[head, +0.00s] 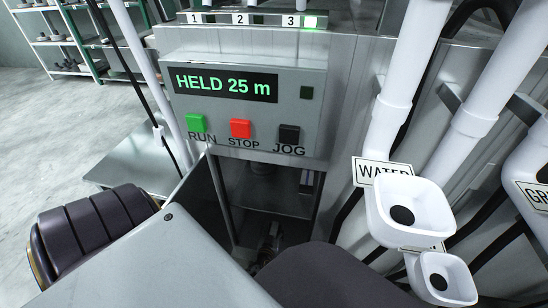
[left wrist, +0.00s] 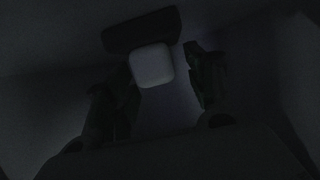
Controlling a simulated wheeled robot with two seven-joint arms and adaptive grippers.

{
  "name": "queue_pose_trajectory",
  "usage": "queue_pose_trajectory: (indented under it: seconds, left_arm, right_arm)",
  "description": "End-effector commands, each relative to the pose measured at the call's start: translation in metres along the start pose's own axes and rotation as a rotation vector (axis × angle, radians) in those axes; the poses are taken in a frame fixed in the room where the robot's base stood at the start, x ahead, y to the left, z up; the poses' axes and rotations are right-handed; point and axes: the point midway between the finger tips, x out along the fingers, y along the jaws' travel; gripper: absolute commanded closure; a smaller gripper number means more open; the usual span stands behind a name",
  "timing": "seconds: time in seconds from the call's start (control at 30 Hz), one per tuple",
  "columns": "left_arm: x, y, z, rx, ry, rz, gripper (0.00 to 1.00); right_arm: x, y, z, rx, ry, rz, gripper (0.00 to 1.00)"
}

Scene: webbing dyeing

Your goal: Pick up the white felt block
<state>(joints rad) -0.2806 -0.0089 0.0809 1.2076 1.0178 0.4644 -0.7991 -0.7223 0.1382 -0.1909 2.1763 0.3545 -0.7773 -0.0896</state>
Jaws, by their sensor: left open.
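The white felt block (left wrist: 152,65) shows in the dim left wrist view as a pale, rounded block in front of a dark bar-shaped piece (left wrist: 140,30). My left gripper (left wrist: 163,62) is open, with one finger on each side of the block. The block lies closer to the finger at picture left, and a gap shows to the finger at right. Whether either finger touches it I cannot tell. In the head view my left gripper (head: 268,248) is small and dark, low inside the opening under the control panel. The block is hidden there. My right gripper is not in view.
The control panel (head: 245,105) above the opening reads "HELD 25 m" and has RUN, STOP and JOG buttons. Metal walls flank the narrow, dark opening. White pipes and a funnel (head: 440,215) by a WATER label stand at right. A shelf (head: 75,40) stands far left.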

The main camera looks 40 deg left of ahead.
Motion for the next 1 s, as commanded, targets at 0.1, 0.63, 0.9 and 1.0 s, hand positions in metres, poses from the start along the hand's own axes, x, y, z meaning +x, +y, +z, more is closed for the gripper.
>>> queue_pose_trajectory:
  seconds: [0.1, 0.63, 0.9, 1.0]
  left_arm:
    - [0.0013, -0.0002, -0.0001, 0.000, 0.000, 0.000, 0.45]
    - [0.0009, -0.0001, -0.0003, 0.000, 0.000, 0.000, 0.61]
    - [0.0008, -0.0001, -0.0002, 0.000, 0.000, 0.000, 0.95]
    - [0.0009, 0.0000, -0.0005, 0.000, 0.000, 0.000, 0.95]
  right_arm:
    - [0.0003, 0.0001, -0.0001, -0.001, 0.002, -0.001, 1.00]
    - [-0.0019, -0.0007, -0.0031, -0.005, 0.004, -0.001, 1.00]
    - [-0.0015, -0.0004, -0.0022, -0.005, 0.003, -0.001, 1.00]
    - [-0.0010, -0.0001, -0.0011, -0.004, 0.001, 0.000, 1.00]
